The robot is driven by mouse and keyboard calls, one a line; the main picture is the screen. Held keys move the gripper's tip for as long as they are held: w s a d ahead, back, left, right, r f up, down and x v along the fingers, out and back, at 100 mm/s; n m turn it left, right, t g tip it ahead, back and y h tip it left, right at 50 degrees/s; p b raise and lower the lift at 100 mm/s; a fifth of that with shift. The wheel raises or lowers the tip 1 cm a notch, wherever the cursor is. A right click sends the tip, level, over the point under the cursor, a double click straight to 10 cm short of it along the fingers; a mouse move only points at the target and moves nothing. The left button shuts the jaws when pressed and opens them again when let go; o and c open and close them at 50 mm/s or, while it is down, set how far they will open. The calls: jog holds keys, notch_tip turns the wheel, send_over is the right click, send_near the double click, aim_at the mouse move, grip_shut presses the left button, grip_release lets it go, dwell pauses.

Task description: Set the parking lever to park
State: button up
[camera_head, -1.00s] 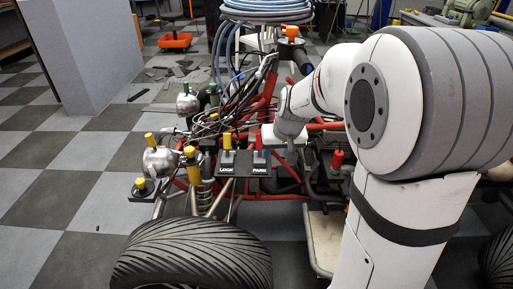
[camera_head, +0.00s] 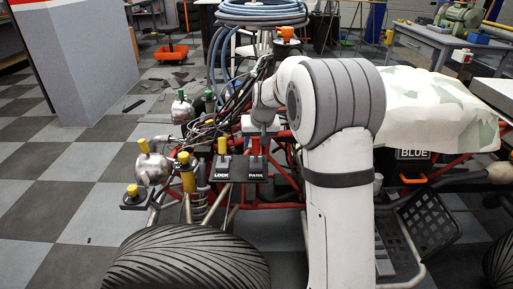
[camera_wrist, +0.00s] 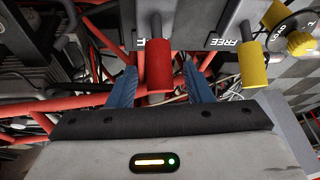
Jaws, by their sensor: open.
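A dark panel (camera_head: 237,178) labelled LOCK and PARK sits on the red frame in the head view. A yellow-handled lever (camera_head: 223,147) stands behind the LOCK label. A red-handled lever (camera_head: 255,161) stands behind the PARK label, its top partly covered by my arm's end. In the wrist view my gripper (camera_wrist: 161,76) is open, with blue fingers either side of the red handle (camera_wrist: 157,58). Whether they touch it I cannot tell. The yellow handle (camera_wrist: 253,66) is right of the fingers, near the word FREE. The other word is mostly hidden behind the red handle.
Left of the panel are a yellow-capped post (camera_head: 187,174), a silver sphere (camera_head: 152,167) and a small yellow knob (camera_head: 132,190). Coiled blue hoses (camera_head: 262,12) and dark cables crowd behind. A big tyre (camera_head: 188,258) is in front. Checkered floor at left is mostly clear.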

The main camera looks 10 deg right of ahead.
jog(key=shift+x, duration=1.2)
jog(key=shift+c, duration=0.5)
grip_shut()
jog(key=shift+d, duration=0.2)
jog(key=shift+a+b, duration=0.15)
jog(key=shift+b, duration=0.2)
